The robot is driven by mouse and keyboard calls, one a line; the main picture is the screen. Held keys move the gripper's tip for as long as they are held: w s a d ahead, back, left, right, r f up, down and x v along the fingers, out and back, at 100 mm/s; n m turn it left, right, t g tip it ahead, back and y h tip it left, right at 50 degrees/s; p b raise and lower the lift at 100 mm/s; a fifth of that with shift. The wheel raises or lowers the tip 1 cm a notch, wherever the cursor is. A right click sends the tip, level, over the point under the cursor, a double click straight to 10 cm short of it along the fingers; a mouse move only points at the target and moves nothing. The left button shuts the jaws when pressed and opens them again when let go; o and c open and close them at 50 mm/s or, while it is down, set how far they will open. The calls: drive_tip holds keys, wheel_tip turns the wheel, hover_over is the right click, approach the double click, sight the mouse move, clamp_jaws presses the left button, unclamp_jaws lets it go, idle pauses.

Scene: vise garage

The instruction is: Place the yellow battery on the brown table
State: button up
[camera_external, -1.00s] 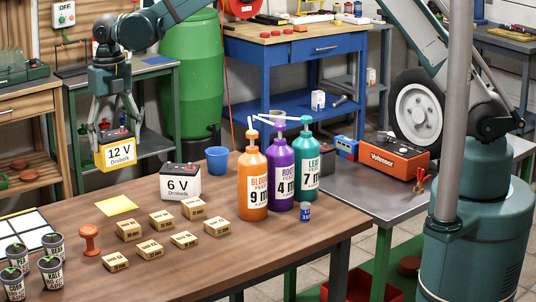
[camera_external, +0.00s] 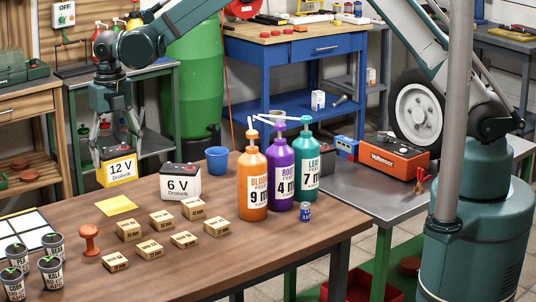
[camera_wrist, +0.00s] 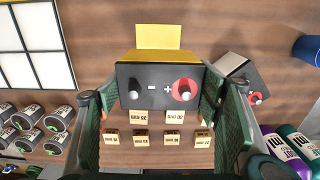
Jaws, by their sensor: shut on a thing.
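The yellow battery (camera_external: 121,171), marked 12 V, is upright in my gripper (camera_external: 117,153). In the external view it hangs at the far left edge of the brown table (camera_external: 200,262), just behind a yellow square; its gap to the tabletop is hard to judge. In the wrist view the battery's black top (camera_wrist: 160,88) with its two terminals lies between the green fingers of my gripper (camera_wrist: 158,105). The fingers are shut on its sides. The wrist view shows the brown tabletop below it. The battery's far side is hidden.
A white 6 V battery (camera_external: 180,182) stands right of the held one. The flat yellow square (camera_external: 117,206) lies in front.

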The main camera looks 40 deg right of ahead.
sight(115, 150)
drive_tip(key=shift+f, duration=2.15)
drive_tip(key=shift+f, duration=0.1)
drive_tip(key=shift+f, duration=1.8)
drive_tip(key=shift+f+b, duration=0.1)
drive_tip(key=shift+b, duration=0.2)
drive_tip(key=o, duration=1.5)
wheel_tip(115, 150, up, 12)
drive_tip(key=shift+r+p, duration=0.15)
drive_tip(key=shift+p, duration=0.25)
